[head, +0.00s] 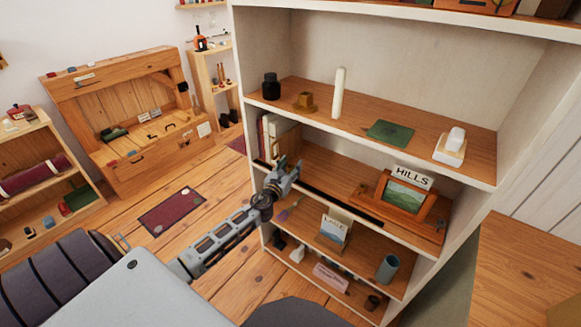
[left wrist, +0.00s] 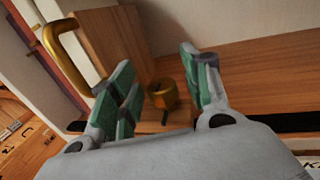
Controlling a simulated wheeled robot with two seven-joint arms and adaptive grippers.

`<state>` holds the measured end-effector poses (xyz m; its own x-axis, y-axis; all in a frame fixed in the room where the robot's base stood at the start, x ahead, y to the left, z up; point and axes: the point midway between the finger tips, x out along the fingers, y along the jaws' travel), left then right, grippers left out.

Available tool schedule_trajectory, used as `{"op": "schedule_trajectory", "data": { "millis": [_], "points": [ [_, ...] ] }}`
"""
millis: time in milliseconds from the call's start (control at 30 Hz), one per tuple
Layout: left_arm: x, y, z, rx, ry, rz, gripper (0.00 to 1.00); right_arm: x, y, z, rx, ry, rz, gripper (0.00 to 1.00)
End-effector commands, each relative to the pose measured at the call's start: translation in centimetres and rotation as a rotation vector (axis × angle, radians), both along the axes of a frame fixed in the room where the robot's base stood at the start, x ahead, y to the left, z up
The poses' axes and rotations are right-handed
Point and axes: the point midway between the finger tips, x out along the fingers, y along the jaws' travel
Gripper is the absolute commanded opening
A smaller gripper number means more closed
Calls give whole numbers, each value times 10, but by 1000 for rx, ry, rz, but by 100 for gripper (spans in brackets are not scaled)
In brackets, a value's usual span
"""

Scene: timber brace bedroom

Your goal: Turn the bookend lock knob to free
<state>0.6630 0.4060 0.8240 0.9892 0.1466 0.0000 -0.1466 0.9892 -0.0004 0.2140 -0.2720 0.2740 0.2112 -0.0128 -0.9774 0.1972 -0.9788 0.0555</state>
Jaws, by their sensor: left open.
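A small round brass knob (left wrist: 162,94) shows in the left wrist view, low beside a wooden block (left wrist: 122,48) that looks like the bookend. My left gripper (left wrist: 156,65) is open, with green-padded fingers to the left and right of the knob in the picture. Gaps show on both sides, and I cannot tell any contact. In the head view my left gripper (head: 284,172) reaches to the left end of the middle shelf (head: 345,171), by some upright books (head: 283,138). There the gripper hides the knob. My right gripper is not in view.
A curved brass handle (left wrist: 60,62) stands left of the block, close to my left fingers. A dark strip (head: 340,205) runs along the shelf front. A framed picture (head: 405,197) with a HILLS sign (head: 413,178) stands farther right.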

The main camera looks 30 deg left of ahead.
Motion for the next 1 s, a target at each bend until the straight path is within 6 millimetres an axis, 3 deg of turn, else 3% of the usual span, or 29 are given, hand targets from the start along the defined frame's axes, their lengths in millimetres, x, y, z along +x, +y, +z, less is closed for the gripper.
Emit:
{"op": "schedule_trajectory", "data": {
  "millis": [267,633,1000],
  "points": [
    [0,0,0,0,0,0,48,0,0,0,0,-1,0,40],
    [0,0,0,0,0,0,1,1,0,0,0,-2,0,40],
    [0,-1,0,0,0,28,1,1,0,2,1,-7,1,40]
  ]
}}
